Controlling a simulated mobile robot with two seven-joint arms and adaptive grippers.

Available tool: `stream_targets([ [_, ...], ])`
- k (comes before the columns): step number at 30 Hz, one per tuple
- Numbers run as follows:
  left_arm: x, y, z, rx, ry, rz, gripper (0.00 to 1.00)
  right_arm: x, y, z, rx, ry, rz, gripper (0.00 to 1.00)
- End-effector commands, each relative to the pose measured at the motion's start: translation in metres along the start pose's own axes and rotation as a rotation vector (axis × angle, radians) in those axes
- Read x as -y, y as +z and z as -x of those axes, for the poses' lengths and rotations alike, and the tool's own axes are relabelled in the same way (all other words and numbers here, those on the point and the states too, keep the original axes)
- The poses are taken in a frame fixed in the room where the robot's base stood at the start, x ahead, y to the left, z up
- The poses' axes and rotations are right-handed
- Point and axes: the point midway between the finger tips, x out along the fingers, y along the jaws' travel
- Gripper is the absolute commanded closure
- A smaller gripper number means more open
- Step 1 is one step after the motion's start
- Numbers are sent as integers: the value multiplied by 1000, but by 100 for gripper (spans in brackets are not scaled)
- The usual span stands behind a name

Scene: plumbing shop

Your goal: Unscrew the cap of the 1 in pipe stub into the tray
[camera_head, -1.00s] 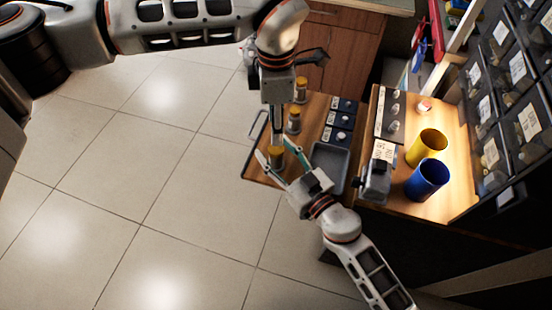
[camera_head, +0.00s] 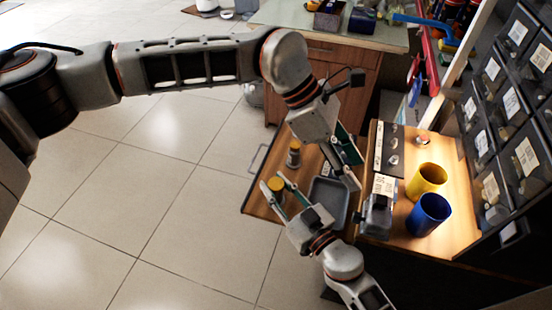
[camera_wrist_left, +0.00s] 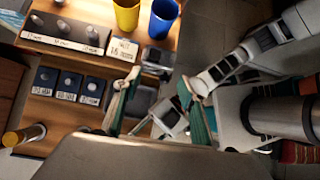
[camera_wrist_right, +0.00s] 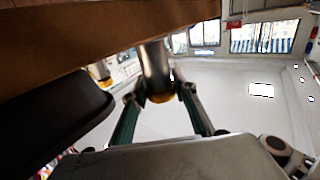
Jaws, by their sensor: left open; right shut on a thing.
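A pipe stub with a yellow cap (camera_head: 276,184) stands up between the fingers of my right gripper (camera_head: 273,191), which is shut on it. In the right wrist view the grey stub (camera_wrist_right: 155,60) and its yellow end show between the fingers. I cannot tell its size. My left gripper (camera_head: 350,171) is open and empty, up and right of the held stub, near the tray's far end. The grey tray (camera_head: 317,216) lies beside the right gripper; the part I see looks empty. It also shows partly behind the fingers in the left wrist view (camera_wrist_left: 146,98).
Another yellow-capped stub (camera_head: 294,152) stands on the wooden board. Labelled dark blocks (camera_wrist_left: 68,85) sit near it. A yellow cup (camera_head: 427,180), a blue cup (camera_head: 428,214) and a grey device (camera_head: 377,217) stand on the right-hand bench. Dark bins (camera_head: 520,150) line the right side.

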Motion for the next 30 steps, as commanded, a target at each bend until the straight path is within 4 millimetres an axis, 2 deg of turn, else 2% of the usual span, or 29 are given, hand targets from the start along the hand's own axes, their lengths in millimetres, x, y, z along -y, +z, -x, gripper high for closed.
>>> stream_targets([
  [1, 0, 19, 1, 74, 2, -18, 58, 0, 0, 0, 0, 0, 0, 100],
  [6, -10, 80, 13, 325, 47, -53, 58, 0, 0, 0, 0, 0, 0, 100],
  [12, -37, 138, 44, 580, 166, -33, 58, 0, 0, 0, 0, 0, 0, 100],
  [15, -57, 157, 63, 682, 248, 0, 58, 0, 0, 0, 0, 0, 0, 100],
  [19, -88, 170, 88, 784, 369, 67, 58, 0, 0, 0, 0, 0, 0, 100],
  [23, -121, 170, 111, 842, 498, 155, 58, 0, 0, 0, 0, 0, 0, 100],
  [26, -146, 160, 124, 856, 599, 235, 58, 0, 0, 0, 0, 0, 0, 100],
  [30, -178, 135, 136, 827, 730, 358, 58, 0, 0, 0, 0, 0, 0, 100],
])
